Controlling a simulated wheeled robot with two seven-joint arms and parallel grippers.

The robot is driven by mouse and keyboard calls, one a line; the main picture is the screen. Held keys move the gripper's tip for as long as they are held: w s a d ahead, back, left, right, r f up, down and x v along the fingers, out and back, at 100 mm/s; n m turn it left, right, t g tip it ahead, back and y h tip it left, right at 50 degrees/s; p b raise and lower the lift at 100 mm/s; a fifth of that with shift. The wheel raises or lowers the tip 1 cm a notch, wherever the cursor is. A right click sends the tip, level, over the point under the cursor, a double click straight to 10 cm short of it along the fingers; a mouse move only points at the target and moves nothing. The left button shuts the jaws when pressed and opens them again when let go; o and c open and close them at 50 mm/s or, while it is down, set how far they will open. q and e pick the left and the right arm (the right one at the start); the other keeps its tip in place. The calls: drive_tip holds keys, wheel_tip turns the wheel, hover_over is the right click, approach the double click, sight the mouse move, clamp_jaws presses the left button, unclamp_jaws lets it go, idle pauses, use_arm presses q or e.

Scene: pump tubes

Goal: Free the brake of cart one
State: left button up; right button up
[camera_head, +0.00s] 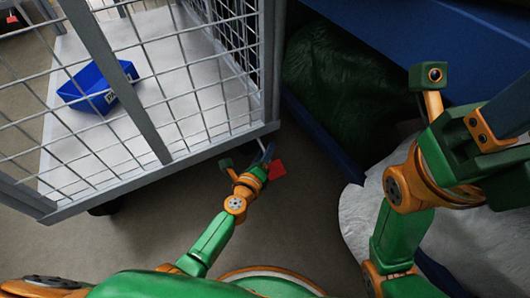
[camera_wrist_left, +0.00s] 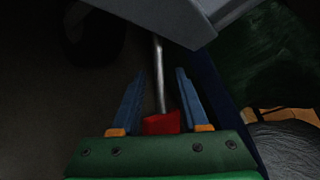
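A grey wire-mesh cart (camera_head: 165,150) stands at the left in the head view; no label shows which cart it is. A red brake pedal (camera_head: 277,169) sits low at its near right corner. In the left wrist view the red pedal (camera_wrist_left: 161,123) is at the end of a metal rod (camera_wrist_left: 160,75) that runs from under the cart. My left gripper (camera_head: 268,153) is down by this corner. In its wrist view the left gripper (camera_wrist_left: 160,72) is open, with blue fingers on either side of the rod and pedal. My right gripper (camera_head: 506,108) is raised at the right, partly out of frame.
A blue bin (camera_head: 98,88) lies on the cart's white deck. A dark green bag (camera_head: 340,85) sits beneath a blue structure (camera_head: 430,35) right of the cart, and a pale sack (camera_head: 365,215) lies below it. Grey floor (camera_head: 150,240) is clear in front of the cart.

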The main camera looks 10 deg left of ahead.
use_arm(q)
clamp_jaws()
idle(1.3)
